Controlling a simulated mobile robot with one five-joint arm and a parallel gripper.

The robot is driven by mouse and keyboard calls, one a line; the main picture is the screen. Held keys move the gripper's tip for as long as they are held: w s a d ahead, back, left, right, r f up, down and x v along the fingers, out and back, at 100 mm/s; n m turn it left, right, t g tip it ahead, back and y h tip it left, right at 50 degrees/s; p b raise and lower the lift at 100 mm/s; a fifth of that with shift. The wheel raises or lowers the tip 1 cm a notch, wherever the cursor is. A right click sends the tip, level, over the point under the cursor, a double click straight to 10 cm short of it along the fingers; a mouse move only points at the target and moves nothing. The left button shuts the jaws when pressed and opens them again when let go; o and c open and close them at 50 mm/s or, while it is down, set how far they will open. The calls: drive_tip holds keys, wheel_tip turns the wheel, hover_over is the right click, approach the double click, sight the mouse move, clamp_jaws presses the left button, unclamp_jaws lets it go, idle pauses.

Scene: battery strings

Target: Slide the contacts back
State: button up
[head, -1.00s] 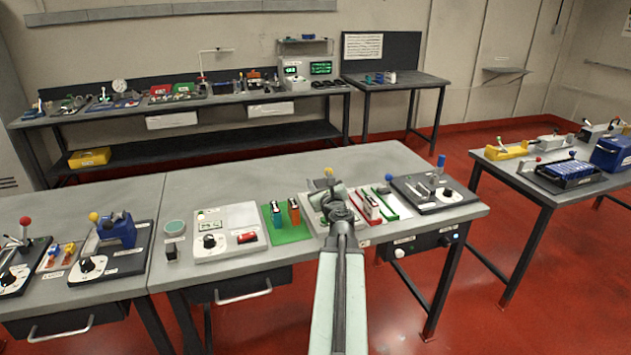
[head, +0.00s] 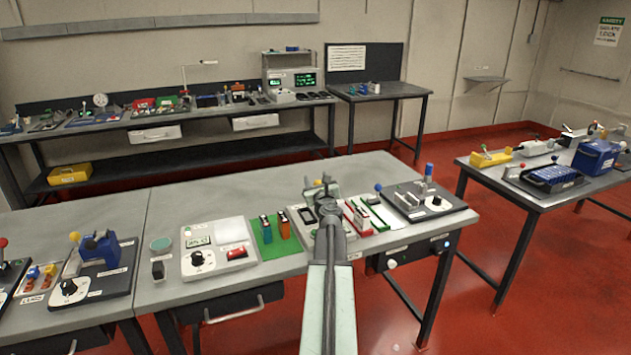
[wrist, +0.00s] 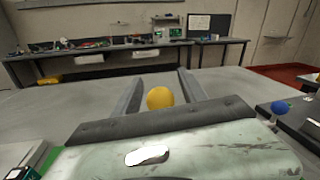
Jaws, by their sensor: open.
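In the wrist view a yellow ball knob (wrist: 160,98) shows between the two fingers of my gripper (wrist: 160,78). The fingers are apart, with a gap on each side of the ball, so the gripper is open. What the knob is fixed to is hidden by the gripper body. In the head view my gripper (head: 326,184) is over the right part of the near bench, above a light panel largely covered by my arm. I cannot make out the contacts themselves.
Left are the green mat (head: 270,235) with two cells and a meter panel (head: 214,262). The bench (head: 300,182) behind is clear.

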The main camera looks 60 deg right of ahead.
clamp_jaws()
idle(1.4)
